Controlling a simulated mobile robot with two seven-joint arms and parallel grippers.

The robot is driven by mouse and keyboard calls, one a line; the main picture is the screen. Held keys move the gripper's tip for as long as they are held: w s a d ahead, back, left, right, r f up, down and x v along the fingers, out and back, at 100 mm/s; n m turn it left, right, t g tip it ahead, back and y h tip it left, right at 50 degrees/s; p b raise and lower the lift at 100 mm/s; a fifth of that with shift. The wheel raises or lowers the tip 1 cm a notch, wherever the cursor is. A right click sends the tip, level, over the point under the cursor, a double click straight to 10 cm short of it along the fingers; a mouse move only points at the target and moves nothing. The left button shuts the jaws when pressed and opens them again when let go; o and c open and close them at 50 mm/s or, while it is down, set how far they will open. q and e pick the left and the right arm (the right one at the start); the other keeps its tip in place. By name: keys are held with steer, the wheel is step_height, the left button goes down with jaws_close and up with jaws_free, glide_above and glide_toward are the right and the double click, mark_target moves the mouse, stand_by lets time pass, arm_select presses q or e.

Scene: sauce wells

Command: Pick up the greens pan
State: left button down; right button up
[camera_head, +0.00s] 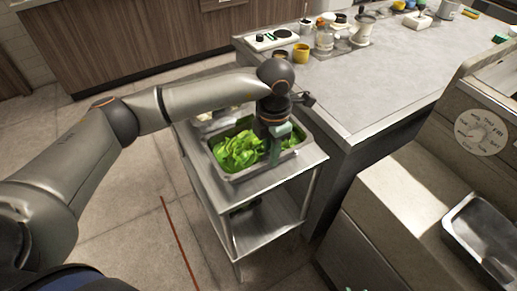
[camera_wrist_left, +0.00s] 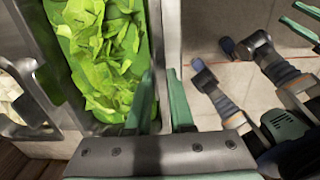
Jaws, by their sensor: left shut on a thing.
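The greens pan is a steel pan (camera_head: 232,176) full of bright green leaves (camera_head: 237,151), sitting on the top of a small steel cart. My left gripper (camera_head: 275,152) reaches down over the pan's right part in the head view. In the left wrist view, the pan's rim (camera_wrist_left: 169,45) runs between the two green fingers of the left gripper (camera_wrist_left: 164,105), which is shut on it. One finger is on the leaf side and the other outside. Parts of my own body show at the right of that view; the state of my right gripper is unclear there.
The steel cart (camera_head: 250,192) has a lower shelf. A grey counter (camera_head: 365,85) with jars and cups stands close behind and right of it. A steel unit with a dial (camera_head: 482,132) is at the right. Open floor (camera_head: 130,185) lies left of the cart.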

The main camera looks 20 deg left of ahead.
arm_select(q)
steer(key=shift+r, duration=0.1)
steer(key=shift+w+r, duration=0.1)
steer(key=shift+r, duration=0.35)
step_height(320, 180, up, 2)
steer(key=shift+r, duration=0.25)
steer(key=s+d+r, duration=0.4)
steer(key=s+r, duration=0.5)
steer(key=s, duration=0.4)
steer(key=shift+s+r+b, duration=0.25)
steer(key=shift+s+b, duration=0.05)
steer(key=shift+b, duration=0.15)
steer(key=shift+a, duration=0.1)
